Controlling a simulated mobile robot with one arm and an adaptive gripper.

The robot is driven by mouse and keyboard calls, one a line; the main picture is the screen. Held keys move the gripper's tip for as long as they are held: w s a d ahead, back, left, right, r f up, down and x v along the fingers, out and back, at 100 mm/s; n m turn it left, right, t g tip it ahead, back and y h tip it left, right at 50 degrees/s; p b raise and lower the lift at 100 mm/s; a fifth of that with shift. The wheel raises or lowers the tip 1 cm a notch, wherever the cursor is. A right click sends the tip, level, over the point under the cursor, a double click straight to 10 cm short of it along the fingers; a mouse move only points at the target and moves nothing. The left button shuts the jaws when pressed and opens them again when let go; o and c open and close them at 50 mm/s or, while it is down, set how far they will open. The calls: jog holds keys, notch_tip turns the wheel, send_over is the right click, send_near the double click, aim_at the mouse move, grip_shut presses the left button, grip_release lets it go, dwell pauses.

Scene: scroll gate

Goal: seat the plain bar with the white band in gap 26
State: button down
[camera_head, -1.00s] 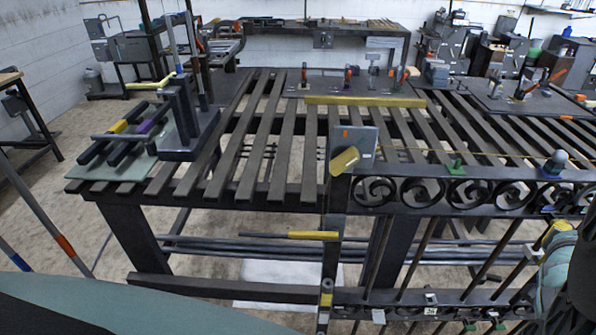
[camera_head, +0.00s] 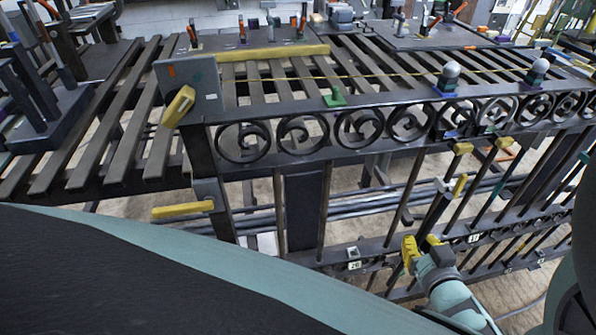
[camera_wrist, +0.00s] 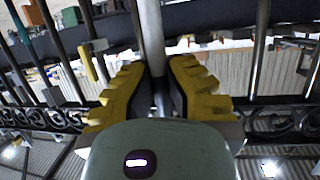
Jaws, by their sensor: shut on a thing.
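My gripper (camera_head: 422,251) has yellow fingers and is low in front of the gate's lower rail in the head view. In the wrist view my gripper (camera_wrist: 160,92) is shut on a smooth grey bar (camera_wrist: 151,35), which runs up between the fingers. I cannot make out a white band on it. The gate has a scrollwork upper rail (camera_head: 270,112) and a lower rail (camera_head: 325,258). A small tag that appears to read 26 (camera_head: 354,266) is on the lower rail, left of my gripper. The gap near this tag is partly in view.
A yellow-handled latch (camera_head: 182,210) sticks out left of the gate. A yellow block (camera_head: 180,106) sits at the plate on the gate's upper left corner. Several dark bars stand right of my gripper. A slatted bench (camera_head: 110,130) lies behind. My own body covers the lower left.

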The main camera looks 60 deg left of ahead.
jog(key=s+f+n+g+y, duration=0.1)
jog(key=s+f+n+g, duration=0.15)
jog(key=s, duration=0.25)
jog(key=w+r+b+x, duration=0.1)
jog(key=r+b+x, duration=0.2)
jog(key=x, duration=1.3)
jog(key=shift+a, duration=0.35)
dwell(0.7)
jog(key=shift+r+m, duration=0.1)
jog(key=shift+m, duration=0.15)
jog(key=shift+w, duration=0.1)
dwell(0.5)
dwell(0.5)
jog(key=shift+f+b, duration=0.55)
jog(key=shift+f, duration=0.45)
dwell(0.8)
jog(key=shift+w+a+h+p, duration=0.3)
jog(key=shift+a+p, duration=0.5)
jog(key=shift+p, duration=0.2)
dwell(0.7)
